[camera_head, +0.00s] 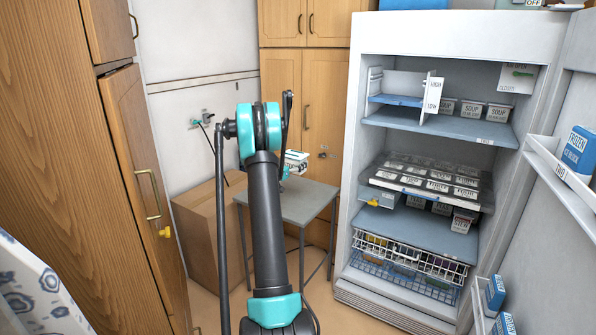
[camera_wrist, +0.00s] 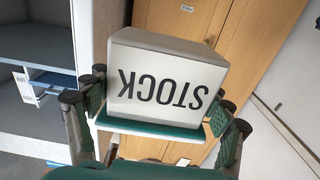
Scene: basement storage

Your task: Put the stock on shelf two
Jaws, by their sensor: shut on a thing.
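The stock (camera_wrist: 165,80) is a pale box-shaped container with the word STOCK upside down in the wrist view. My gripper (camera_wrist: 158,101) is shut on it, with a finger at each side. In the head view, my arm partly hides the stock (camera_head: 296,160), held above a small grey table. The open fridge (camera_head: 450,40) stands to its right. Its upper shelf (camera_head: 440,126) carries soup containers at the back and a small front label, perhaps TWO. Its middle level (camera_head: 420,192) is covered with several labelled packs.
A HIGH/LOW panel (camera_head: 432,95) stands at the upper shelf's left; the shelf's front middle is bare. The open door (camera_head: 575,90) with blue cartons bounds the right. Below are a wire basket (camera_head: 410,258) and other containers. The grey table (camera_head: 305,205) stands left of the fridge.

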